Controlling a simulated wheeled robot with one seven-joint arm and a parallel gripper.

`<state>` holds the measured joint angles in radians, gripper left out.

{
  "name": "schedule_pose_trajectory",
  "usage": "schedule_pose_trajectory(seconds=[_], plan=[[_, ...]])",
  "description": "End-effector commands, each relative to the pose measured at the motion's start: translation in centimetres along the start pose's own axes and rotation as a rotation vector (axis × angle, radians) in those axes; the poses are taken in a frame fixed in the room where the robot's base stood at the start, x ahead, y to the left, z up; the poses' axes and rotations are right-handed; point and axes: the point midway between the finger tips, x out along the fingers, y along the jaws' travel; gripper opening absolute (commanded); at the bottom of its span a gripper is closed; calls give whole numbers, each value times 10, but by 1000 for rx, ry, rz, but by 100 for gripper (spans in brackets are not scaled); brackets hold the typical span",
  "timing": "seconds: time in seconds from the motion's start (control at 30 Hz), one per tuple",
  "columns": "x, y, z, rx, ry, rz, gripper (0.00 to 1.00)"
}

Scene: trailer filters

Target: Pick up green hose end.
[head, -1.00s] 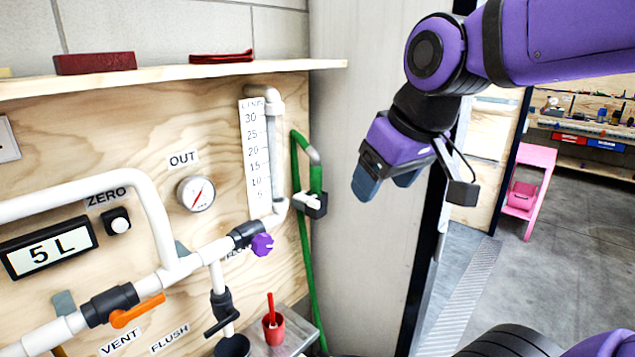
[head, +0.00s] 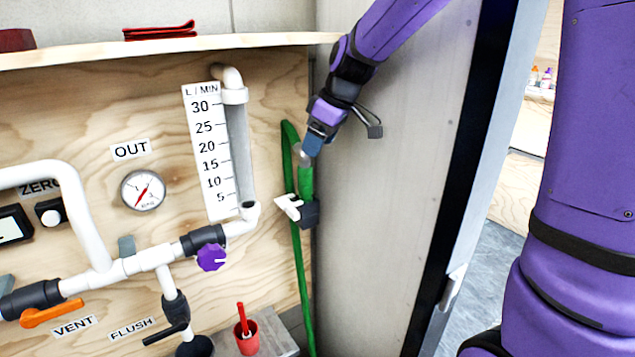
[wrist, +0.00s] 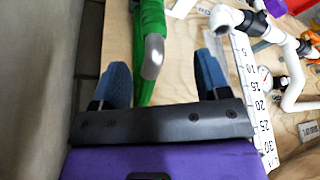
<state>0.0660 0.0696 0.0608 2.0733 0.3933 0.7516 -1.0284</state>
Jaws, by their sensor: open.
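The green hose (head: 300,265) hangs along the right edge of the plywood panel and loops over at the top. Its end has a grey metal tip (head: 304,156) and sits in a dark clip (head: 308,213) with a white part. My gripper (head: 312,143) is at the top of the hose, by the grey tip. In the wrist view my gripper (wrist: 160,85) is open, with its two blue fingers apart. The grey tip (wrist: 153,55) of the green hose end (wrist: 150,20) shows between the fingers, nearer the left one. I cannot tell whether either finger touches it.
The flow tube (head: 237,145) with its L/MIN scale stands left of the hose. A wooden shelf (head: 170,50) runs above. A grey wall (head: 385,200) is close on the right. A red cup (head: 246,338) stands below.

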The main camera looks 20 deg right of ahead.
Motion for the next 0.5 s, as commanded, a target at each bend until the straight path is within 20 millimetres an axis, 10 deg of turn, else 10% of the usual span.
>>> schedule_pose_trajectory(seconds=[0.5], plan=[[59, 4, -3, -19, 1, -9, 69]])
